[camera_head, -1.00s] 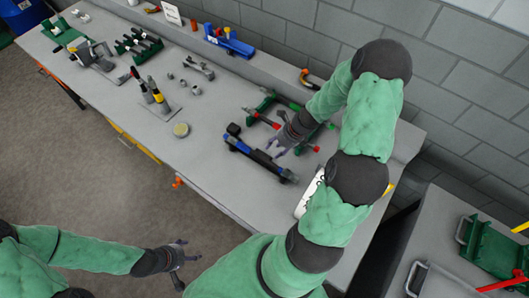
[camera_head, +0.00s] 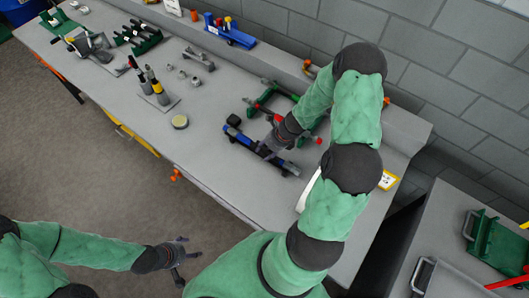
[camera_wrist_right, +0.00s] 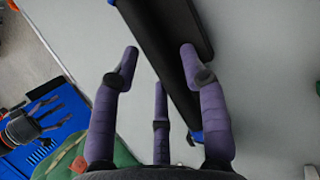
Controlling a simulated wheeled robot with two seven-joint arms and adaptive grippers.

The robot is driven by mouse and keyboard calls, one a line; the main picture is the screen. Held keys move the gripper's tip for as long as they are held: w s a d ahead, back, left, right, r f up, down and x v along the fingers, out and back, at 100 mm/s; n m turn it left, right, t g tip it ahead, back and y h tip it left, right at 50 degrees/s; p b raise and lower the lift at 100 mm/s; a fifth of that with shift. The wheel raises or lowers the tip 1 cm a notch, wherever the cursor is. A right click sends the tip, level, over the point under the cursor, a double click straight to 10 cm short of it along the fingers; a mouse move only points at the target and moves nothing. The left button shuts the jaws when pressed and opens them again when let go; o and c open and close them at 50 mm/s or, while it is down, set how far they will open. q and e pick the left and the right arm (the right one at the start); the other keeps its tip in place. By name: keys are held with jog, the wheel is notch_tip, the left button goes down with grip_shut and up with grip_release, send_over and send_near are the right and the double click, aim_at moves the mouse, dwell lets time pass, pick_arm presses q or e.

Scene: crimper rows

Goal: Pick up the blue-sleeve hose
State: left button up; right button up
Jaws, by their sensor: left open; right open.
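The blue-sleeve hose (camera_head: 240,138) lies slantwise on the grey bench, dark with blue parts and a black end piece. My right gripper (camera_head: 266,151) is over its middle, fingers open, and hides part of it. In the right wrist view the dark hose (camera_wrist_right: 165,40) passes between and under the open purple fingers of my right gripper (camera_wrist_right: 157,75), nearer the right finger. I cannot tell whether that finger touches it. My left gripper (camera_head: 181,251) is open and empty, off the bench's front edge at lower left.
A green rack (camera_head: 267,97) with red-ended parts stands just behind the hose. A blue fixture (camera_head: 232,35) is at the back. Bare bench (camera_head: 215,165) lies in front of the hose.

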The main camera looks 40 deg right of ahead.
grip_shut()
jog(key=shift+r, duration=0.15)
